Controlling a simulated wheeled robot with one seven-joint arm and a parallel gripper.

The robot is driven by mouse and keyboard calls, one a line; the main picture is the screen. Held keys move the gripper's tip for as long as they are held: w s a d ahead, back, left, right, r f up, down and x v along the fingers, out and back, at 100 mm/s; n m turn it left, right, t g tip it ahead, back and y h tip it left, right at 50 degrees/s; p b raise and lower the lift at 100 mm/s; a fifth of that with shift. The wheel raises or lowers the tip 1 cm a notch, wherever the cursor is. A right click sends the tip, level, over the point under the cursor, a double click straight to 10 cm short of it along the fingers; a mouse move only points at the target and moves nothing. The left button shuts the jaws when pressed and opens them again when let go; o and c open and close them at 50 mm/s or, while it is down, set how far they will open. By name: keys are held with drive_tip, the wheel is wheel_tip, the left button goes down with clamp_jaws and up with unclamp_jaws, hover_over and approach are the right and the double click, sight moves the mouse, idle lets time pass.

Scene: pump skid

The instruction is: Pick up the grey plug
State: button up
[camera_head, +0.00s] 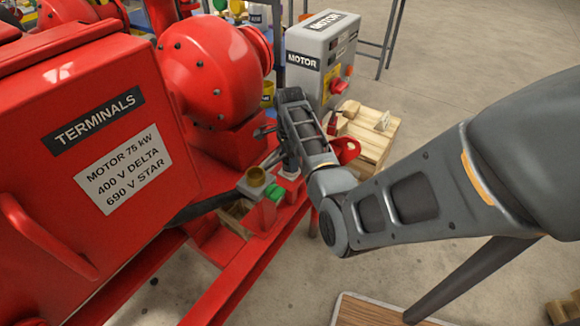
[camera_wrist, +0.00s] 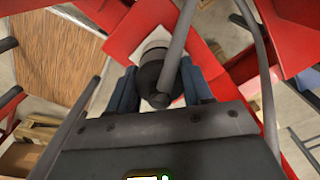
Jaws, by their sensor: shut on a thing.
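The grey plug (camera_wrist: 153,72) shows in the wrist view as a dark round body with a paler rim. It sits between the two blue-grey fingers of my gripper (camera_wrist: 160,88), which is shut on it. A grey rod crosses in front of the plug and hides part of it. In the head view my gripper (camera_head: 289,163) points down at the red skid frame, beside the brass-topped fitting. The plug itself is mostly hidden there by my arm. I cannot tell whether the plug is clear of the surface below.
The red terminal box (camera_head: 110,125) and red pump casing (camera_head: 210,70) rise on the left. A grey motor box (camera_head: 318,55) and wooden blocks (camera_head: 368,138) stand behind.

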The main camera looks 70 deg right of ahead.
drive_tip(key=c, duration=0.6)
drive_tip(key=shift+r, duration=0.1)
wheel_tip(320, 180, up, 10)
drive_tip(key=shift+f, duration=0.1)
idle(0.4)
